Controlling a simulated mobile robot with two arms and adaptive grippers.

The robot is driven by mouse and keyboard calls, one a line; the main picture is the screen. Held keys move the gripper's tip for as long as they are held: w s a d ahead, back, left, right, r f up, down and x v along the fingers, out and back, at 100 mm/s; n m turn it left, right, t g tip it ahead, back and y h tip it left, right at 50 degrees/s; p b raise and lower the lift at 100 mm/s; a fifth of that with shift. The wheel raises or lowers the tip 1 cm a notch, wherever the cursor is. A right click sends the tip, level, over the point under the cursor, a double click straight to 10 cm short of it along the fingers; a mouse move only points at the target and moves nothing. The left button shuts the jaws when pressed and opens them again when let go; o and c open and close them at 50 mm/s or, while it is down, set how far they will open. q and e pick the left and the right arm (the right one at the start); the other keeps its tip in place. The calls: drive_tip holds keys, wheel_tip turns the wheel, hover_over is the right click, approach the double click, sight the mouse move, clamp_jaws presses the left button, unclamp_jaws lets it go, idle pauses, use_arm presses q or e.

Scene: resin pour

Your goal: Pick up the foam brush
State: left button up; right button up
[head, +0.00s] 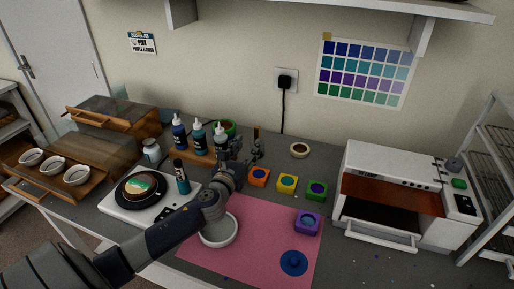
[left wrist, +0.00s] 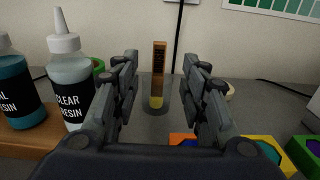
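What looks like the foam brush (left wrist: 158,75) stands upright in the left wrist view, brown with dark marks on its upper part and a yellow lower part. A dark, rounded holder or base is around its lower end; its exact shape is unclear. In the head view the brush (head: 256,134) is a small thin upright piece near the back of the table. My left gripper (head: 238,153) is open and empty, just in front of the brush. In the left wrist view the brush shows between the fingers (left wrist: 160,65), apparently beyond the tips. My right gripper is not in view.
Resin bottles (head: 198,137) stand on a wooden board left of the gripper. Orange (head: 259,177), yellow (head: 287,184) and green (head: 316,191) molds sit close on its right. A tape roll (head: 299,150) lies behind them. A white machine (head: 405,190) stands at right.

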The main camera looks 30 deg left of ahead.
sight(256, 131)
use_arm(q)
drive_tip(key=x, duration=0.4)
drive_tip(key=shift+w, duration=0.35)
drive_tip(key=shift+w+a+r+p, duration=0.2)
drive_tip(key=shift+w+r+p, duration=0.05)
drive_tip(key=shift+w+p, duration=0.25)
drive_tip(key=x, duration=0.4)
drive_tip(key=shift+f, duration=0.15)
drive_tip(key=shift+c, duration=0.6)
clamp_jaws()
